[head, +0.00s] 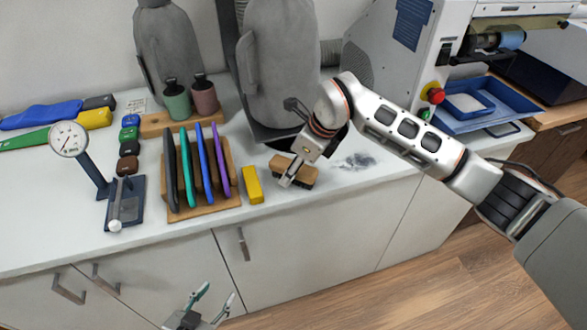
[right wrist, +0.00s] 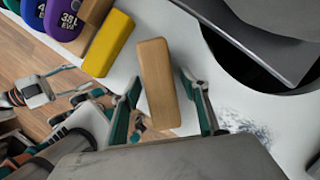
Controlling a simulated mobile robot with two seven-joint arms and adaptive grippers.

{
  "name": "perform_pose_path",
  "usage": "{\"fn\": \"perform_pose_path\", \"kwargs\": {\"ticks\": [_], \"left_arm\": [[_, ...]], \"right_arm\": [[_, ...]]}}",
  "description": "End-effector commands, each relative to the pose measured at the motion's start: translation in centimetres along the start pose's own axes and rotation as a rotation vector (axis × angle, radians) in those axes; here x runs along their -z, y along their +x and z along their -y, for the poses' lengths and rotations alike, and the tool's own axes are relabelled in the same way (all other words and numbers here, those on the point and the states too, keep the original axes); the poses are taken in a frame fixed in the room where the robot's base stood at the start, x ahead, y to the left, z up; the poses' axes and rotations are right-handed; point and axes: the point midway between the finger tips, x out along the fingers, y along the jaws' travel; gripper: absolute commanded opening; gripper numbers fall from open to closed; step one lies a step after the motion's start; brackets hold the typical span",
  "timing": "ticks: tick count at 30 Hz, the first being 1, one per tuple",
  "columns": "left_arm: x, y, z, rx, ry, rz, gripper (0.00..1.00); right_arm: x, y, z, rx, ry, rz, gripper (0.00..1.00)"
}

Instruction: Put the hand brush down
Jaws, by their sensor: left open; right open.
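The hand brush (head: 304,173), a wooden block with dark bristles below, is on the white counter beside the yellow block. My right gripper (head: 287,183) is over it, pointing down. In the right wrist view the brush's wooden back (right wrist: 156,75) lies between the two spread fingers of my right gripper (right wrist: 165,105), with a gap on either side. That gripper is open; its far finger is hidden in the head view. My left gripper (head: 218,292) is open and empty, low in front of the cabinet doors.
A yellow block (head: 252,185) and a wooden rack (head: 203,212) of coloured insoles are left of the brush. A dial gauge (head: 69,139) stands further left. A dark round opening and grey smudges (head: 358,160) are near the brush. Blue trays (head: 500,106) are at right.

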Motion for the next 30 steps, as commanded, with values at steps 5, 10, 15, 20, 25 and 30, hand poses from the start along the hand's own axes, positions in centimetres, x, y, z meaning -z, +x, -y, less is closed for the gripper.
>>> {"fn": "perform_pose_path", "kwargs": {"ticks": [5, 10, 15, 20, 25, 30], "left_arm": [[-0.2, 0.1, 0.0, 0.0, 0.0, 0.001, 0.45], [-0.5, 0.3, -0.1, 0.0, -0.001, 0.001, 0.45], [-0.7, 0.4, -0.1, -0.001, -0.001, 0.002, 0.45], [-0.8, 0.5, -0.1, -0.001, -0.001, 0.003, 0.45], [-0.9, 0.5, -0.1, -0.001, -0.001, 0.003, 0.45], [-0.8, 0.5, -0.1, -0.001, -0.001, 0.003, 0.45]], "right_arm": [[0.0, -2.8, 0.2, 0.007, -0.004, 0.003, 0.45], [0.0, -6.3, 0.3, 0.007, -0.003, 0.002, 0.45], [0.0, -9.4, 0.1, 0.006, -0.003, 0.002, 0.45], [0.0, -11.2, 0.1, 0.004, -0.001, 0.0, 0.45], [0.0, -11.8, 0.0, 0.001, -0.001, 0.0, 0.45], [-0.1, -11.3, -0.8, -0.029, 0.0, 0.014, 0.45]]}}
